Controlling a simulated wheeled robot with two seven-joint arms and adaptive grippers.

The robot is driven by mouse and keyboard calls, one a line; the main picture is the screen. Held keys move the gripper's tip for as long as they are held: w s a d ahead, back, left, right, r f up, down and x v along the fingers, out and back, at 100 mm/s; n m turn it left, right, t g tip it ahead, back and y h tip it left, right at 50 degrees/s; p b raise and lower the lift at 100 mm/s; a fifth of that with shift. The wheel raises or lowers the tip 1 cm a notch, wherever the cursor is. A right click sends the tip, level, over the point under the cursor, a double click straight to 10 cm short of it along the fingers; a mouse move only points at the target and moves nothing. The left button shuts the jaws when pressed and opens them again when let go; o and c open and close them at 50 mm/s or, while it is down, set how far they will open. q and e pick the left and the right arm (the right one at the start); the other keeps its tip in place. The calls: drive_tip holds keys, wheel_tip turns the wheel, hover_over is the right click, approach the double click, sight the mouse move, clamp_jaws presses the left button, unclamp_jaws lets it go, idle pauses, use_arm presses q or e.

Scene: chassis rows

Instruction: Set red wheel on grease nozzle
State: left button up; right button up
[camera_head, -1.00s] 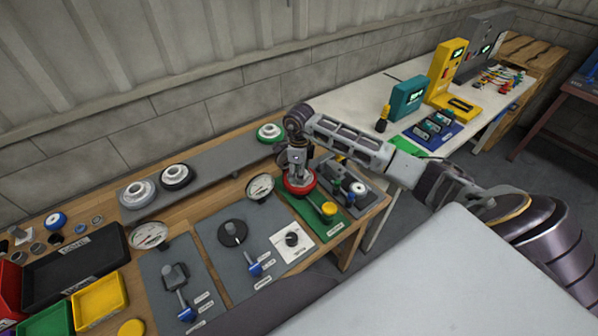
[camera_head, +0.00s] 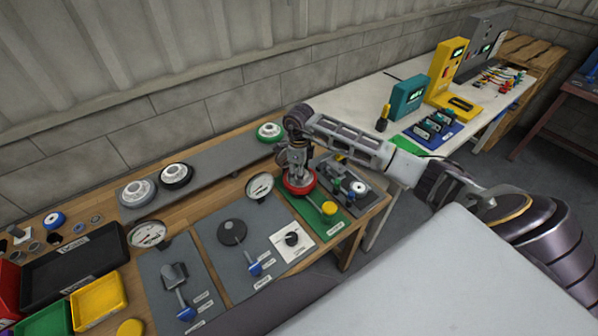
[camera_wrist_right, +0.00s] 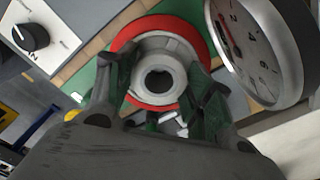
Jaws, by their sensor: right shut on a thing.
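The red wheel (camera_head: 300,188) is under my right gripper (camera_head: 298,172), over the green plate (camera_head: 325,221) near the right end of the wooden bench. In the right wrist view the red wheel (camera_wrist_right: 122,42) shows its red rim and grey hub with a round central hole. My right gripper (camera_wrist_right: 158,85) is shut on the hub, one finger on each side. I cannot tell whether the wheel touches the plate below it. No grease nozzle can be made out; it may be hidden beneath the wheel. My left gripper is not in view.
A dial gauge (camera_head: 260,186) stands close left of the wheel, and a grey fixture plate (camera_head: 368,196) lies to its right. A yellow knob (camera_head: 329,208) sits in front. White and black wheels (camera_head: 176,175) and a green wheel (camera_head: 269,131) lie on the rear grey shelf.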

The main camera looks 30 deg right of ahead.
drive_tip(key=shift+f+b, duration=1.2)
drive_tip(key=shift+f, duration=0.35)
idle(0.9)
drive_tip(key=o, duration=1.3)
drive_tip(key=shift+o, duration=0.4)
wheel_tip(320, 180, up, 12)
drive_tip(key=shift+s, duration=0.1)
idle(0.4)
